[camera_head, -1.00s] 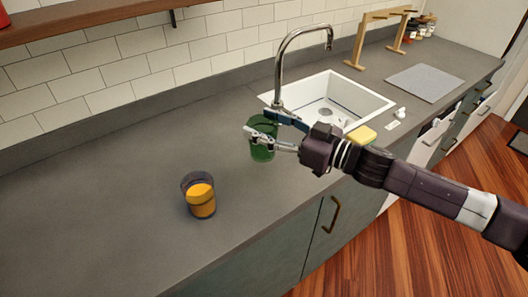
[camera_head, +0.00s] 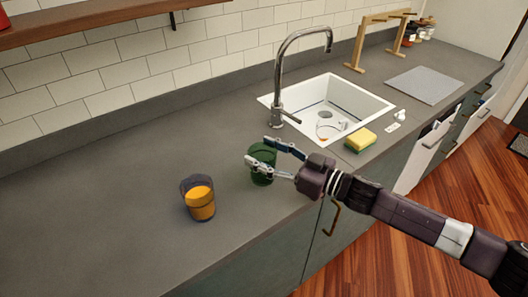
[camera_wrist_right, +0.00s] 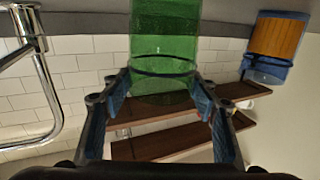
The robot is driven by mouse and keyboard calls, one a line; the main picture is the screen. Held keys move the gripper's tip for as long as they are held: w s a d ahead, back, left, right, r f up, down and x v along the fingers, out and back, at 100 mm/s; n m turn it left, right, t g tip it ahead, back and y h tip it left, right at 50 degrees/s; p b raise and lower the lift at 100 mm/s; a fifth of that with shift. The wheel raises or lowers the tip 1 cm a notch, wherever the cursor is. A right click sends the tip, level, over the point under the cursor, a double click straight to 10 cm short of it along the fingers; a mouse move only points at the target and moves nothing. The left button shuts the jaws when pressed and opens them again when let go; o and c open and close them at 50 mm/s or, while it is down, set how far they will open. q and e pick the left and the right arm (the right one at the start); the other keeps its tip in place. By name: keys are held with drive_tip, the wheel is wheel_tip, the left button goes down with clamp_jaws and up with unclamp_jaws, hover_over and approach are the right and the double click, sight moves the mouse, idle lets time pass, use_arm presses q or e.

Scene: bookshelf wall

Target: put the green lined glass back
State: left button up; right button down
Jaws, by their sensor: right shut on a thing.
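The green lined glass (camera_head: 262,178) is in the head view, near the middle of the counter, left of the sink. It looks roughly upright. My right gripper (camera_head: 262,151) reaches in from the right and is shut on it, with a finger on either side. In the right wrist view the green glass (camera_wrist_right: 166,38) shows at the top between the fingers, with a dark line around it. Whether its base touches the counter is hard to tell. My left gripper is not in view.
A glass with orange contents (camera_head: 200,203) stands to the left of the green glass, close by; it also shows in the right wrist view (camera_wrist_right: 277,40). The sink (camera_head: 368,98), faucet (camera_head: 278,85) and sponge (camera_head: 360,140) are to the right. The counter (camera_head: 100,215) at left is clear.

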drive_tip(key=c, duration=0.8)
unclamp_jaws()
drive_tip(key=shift+r, duration=0.15)
drive_tip(key=shift+s+d, duration=0.15)
drive_tip(key=shift+d, duration=0.1)
drive_tip(key=b+v, duration=0.1)
drive_tip(key=v, duration=0.9)
drive_tip(key=shift+b, duration=0.35)
drive_tip(key=shift+v, duration=0.75)
drive_tip(key=shift+d, duration=0.1)
